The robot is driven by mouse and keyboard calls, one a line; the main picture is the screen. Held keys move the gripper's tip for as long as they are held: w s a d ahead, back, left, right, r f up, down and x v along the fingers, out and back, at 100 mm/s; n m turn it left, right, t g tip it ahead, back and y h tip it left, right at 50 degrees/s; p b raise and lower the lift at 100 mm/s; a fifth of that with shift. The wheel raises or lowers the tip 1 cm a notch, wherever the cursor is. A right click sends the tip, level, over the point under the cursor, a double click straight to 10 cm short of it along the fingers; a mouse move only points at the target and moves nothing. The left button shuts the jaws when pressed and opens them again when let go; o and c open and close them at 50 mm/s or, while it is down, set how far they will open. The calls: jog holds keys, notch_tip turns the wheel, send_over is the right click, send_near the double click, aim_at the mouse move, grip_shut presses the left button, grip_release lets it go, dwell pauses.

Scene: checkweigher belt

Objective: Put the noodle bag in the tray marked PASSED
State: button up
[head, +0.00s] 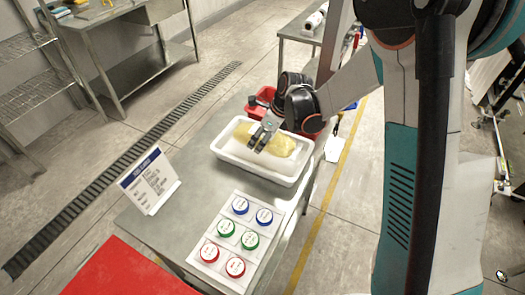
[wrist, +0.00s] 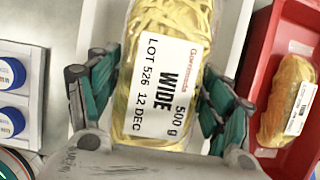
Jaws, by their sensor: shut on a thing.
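The noodle bag (wrist: 165,75) is clear, filled with yellow noodles, with a white label reading WIDE, 500 g, LOT 526, 12 DEC. In the head view the bag (head: 284,144) lies in or just above a white tray (head: 258,169) on the metal table. My gripper (head: 262,138) reaches down over the bag's middle and hides part of it. In the wrist view the fingers of my gripper (wrist: 160,105) are shut on the bag's two sides. No PASSED marking is readable on the white tray. Whether the bag touches the tray floor is hard to tell.
A red tray (wrist: 258,60) beside the white one holds another yellow bag (wrist: 287,100). A white holder (head: 226,263) with blue, green and red discs stands at the table's front. A printed sign (head: 150,182) stands at the left. Bare tabletop (head: 190,175) lies between.

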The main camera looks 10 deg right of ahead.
aim_at(276, 137)
jog(key=shift+f+b, duration=0.7)
jog(key=shift+f, duration=1.95)
jog(key=shift+f, duration=0.2)
jog(key=o, duration=1.5)
jog(key=shift+r, duration=0.1)
jog(key=p+v, duration=0.3)
jog(key=v, duration=0.9)
jog(key=shift+s+d+r, duration=0.1)
jog(key=shift+r, duration=0.05)
